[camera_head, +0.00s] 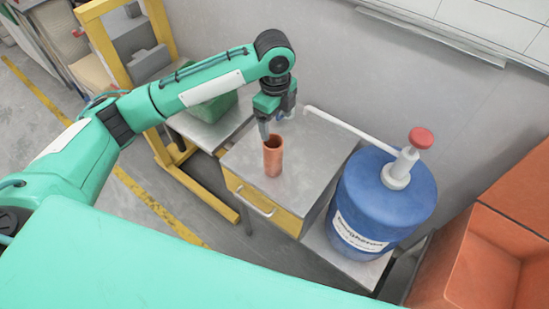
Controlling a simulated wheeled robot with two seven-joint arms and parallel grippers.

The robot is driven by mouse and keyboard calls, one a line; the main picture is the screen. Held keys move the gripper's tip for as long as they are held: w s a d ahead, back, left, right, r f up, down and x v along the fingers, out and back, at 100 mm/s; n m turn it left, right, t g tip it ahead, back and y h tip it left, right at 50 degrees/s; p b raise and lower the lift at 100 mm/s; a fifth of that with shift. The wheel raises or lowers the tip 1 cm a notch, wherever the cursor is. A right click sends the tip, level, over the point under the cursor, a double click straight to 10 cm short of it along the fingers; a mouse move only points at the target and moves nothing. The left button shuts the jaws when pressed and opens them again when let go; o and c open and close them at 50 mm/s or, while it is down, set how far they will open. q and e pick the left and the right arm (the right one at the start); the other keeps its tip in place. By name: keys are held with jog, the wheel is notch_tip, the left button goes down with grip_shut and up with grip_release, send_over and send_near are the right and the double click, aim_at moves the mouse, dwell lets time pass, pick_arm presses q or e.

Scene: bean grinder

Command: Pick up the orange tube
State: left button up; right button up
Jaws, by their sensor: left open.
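The orange tube (273,158) stands upright on the metal top of a small cabinet, with its open end facing up. My left gripper (275,126) is just above the tube and points down at its top end. The gripper is open, and no object is held in it. I cannot tell from this view whether a finger touches the tube's rim. My right gripper is not in view.
The cabinet (314,150) has a yellow drawer front (265,204). A blue barrel (386,200) with a red-topped pump (421,138) stands right of it. Orange bins (480,262) are at lower right. A green box (212,108) and yellow frame (159,28) are left. A wall is behind.

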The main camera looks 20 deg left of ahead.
pick_arm(q)
jog(key=a+r, duration=0.1)
jog(key=p, duration=0.2)
send_near(273, 144)
jog(key=s+d+f, duration=0.1)
jog(key=s+f, duration=0.1)
jog(key=s, duration=0.1)
jog(key=f, duration=0.1)
jog(key=f+p, duration=0.1)
jog(key=f, duration=0.1)
jog(key=f+p, duration=0.1)
jog(key=shift+w+f, duration=0.25)
jog(key=shift+w, duration=0.05)
jog(key=shift+f, duration=0.3)
jog(key=c, duration=1.3)
jog(key=shift+c, duration=0.7)
jog(key=shift+r, duration=0.15)
